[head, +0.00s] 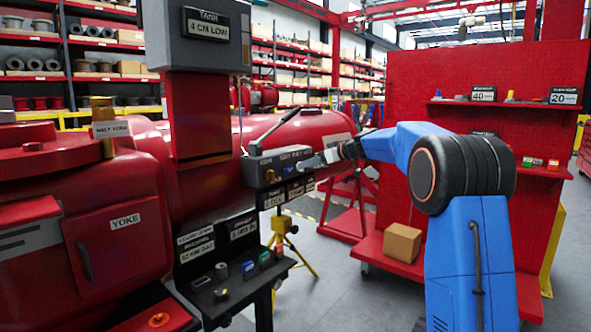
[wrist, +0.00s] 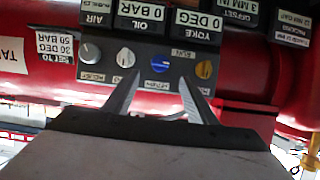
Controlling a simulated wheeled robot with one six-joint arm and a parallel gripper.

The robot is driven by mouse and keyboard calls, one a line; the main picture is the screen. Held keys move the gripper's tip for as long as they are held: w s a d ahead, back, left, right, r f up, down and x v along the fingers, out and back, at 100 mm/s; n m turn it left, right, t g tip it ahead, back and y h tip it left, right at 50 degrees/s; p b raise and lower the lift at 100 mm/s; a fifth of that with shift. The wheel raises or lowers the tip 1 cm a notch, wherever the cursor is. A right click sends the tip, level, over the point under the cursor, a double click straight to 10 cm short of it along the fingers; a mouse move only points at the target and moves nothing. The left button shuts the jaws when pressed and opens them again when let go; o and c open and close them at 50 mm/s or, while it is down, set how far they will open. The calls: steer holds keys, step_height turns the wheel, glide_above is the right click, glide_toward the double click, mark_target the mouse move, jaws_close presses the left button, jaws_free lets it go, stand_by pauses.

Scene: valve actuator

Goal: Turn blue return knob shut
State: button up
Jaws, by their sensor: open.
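Readout plates such as OIL (wrist: 146,17) sit beside the knobs. A long grey lever (head: 275,130) rises from the box. A red tank (head: 215,180) lies behind.

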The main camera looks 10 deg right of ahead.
mark_target(291, 169)
steer(key=x, duration=0.8)
steer(key=shift+w+a, duration=0.15)
steer(key=c, duration=1.1)
